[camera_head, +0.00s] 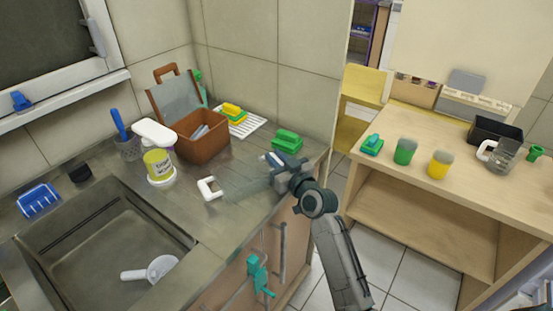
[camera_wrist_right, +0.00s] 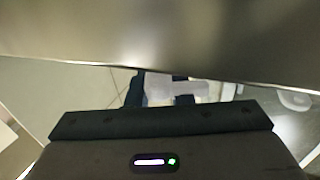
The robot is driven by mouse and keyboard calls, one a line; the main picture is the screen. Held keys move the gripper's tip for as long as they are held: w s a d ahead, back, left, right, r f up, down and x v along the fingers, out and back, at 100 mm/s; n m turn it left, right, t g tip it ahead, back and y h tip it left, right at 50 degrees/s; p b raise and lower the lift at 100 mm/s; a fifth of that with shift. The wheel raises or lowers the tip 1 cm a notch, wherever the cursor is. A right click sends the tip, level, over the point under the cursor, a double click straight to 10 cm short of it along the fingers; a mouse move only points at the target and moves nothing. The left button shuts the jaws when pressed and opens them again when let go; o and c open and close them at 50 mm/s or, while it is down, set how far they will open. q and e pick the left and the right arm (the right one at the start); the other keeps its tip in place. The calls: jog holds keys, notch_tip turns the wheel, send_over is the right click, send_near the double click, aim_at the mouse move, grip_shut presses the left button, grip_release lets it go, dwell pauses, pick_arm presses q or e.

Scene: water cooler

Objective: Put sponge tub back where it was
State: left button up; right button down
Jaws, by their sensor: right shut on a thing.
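A green tub-like thing (camera_head: 287,141), which looks like the sponge tub, is at the right end of the steel counter in the head view. My right gripper (camera_head: 283,160) is right up against its near side and shut on it; the fingertips and the exact contact are hard to make out. Whether the tub touches the counter cannot be told. My left gripper is not in view.
A white rack (camera_head: 248,127) with yellow and green sponges (camera_head: 232,112) lies behind. A brown box (camera_head: 203,145), a yellow tin (camera_head: 158,165) and a white bracket-shaped thing (camera_head: 210,189) stand left. The sink (camera_head: 90,245) is at the left; a wooden table (camera_head: 440,192) with cups is at the right.

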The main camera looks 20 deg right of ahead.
jog(key=shift+f, duration=0.1)
jog(key=c, duration=1.3)
grip_release()
